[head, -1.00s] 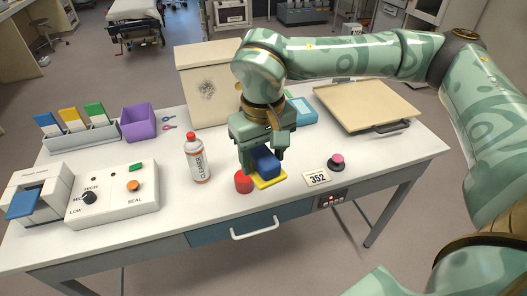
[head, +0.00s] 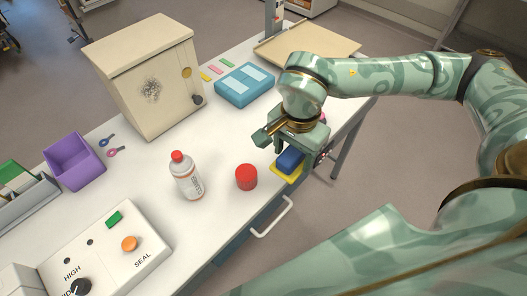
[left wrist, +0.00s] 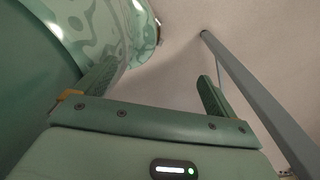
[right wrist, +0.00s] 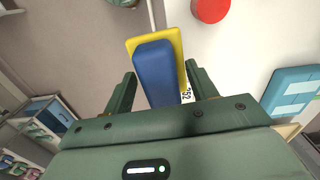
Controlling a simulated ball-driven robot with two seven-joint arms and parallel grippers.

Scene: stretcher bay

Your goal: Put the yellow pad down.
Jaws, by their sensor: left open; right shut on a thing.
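The yellow pad (head: 284,179) has a blue block-shaped upper part (head: 290,160) and is at the table's front edge, right of a red cylinder (head: 246,177). My right gripper (head: 293,150) points down and is shut on the blue part. In the right wrist view the yellow pad (right wrist: 178,45) lies beyond the fingers (right wrist: 160,72), partly over the table edge with floor to its left. I cannot tell whether its underside touches the table. My left gripper (left wrist: 155,78) is open and empty, with floor beyond it; the head view does not show it.
A white bottle with a red cap (head: 187,178) stands left of the red cylinder. A beige cabinet (head: 145,80), a blue case (head: 244,85) and a tan tray (head: 330,42) are behind. The HIGH/SEAL box (head: 110,250) is at front left. White tabletop around the cylinder is clear.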

